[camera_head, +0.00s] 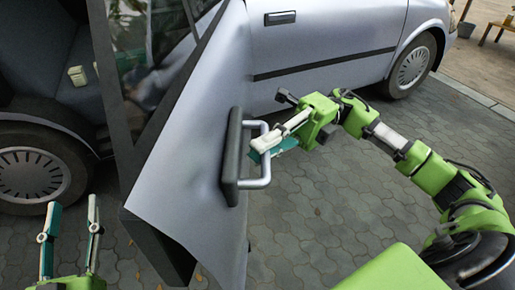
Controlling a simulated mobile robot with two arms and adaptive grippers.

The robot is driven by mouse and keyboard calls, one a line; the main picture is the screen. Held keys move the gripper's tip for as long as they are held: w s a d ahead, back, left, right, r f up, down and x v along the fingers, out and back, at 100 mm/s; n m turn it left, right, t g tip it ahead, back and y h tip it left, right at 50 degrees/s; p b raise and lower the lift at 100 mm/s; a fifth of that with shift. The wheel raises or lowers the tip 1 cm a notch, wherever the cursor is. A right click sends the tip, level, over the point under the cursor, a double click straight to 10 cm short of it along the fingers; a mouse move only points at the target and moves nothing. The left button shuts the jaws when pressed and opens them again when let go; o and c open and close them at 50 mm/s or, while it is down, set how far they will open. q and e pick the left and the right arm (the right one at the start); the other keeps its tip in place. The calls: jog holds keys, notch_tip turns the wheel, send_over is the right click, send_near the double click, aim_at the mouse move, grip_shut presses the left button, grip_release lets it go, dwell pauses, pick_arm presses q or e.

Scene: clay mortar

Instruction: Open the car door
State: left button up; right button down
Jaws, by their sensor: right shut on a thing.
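The silver car door (195,140) stands swung out from the car body, seen nearly edge-on, with its window frame at the upper left. A door handle (232,160), a dark plate with a silver bar, sits on its right face. My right gripper (262,143) is shut on the handle's bar, and its arm reaches in from the right. My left gripper (70,225) is open and empty at the lower left, apart from the door. The silver car (330,35) stands behind the door.
Left of the door, a seat (60,60) shows inside the car above a wheel (30,175). Another wheel (412,66) is at the upper right. The paved ground (340,200) right of the door is clear apart from my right arm.

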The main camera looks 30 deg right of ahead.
dwell(0.3)
jog(key=c, duration=2.1)
grip_release()
jog(key=shift+w, duration=0.1)
jog(key=shift+d, duration=0.1)
jog(key=v, duration=1.2)
jog(key=shift+f, duration=0.1)
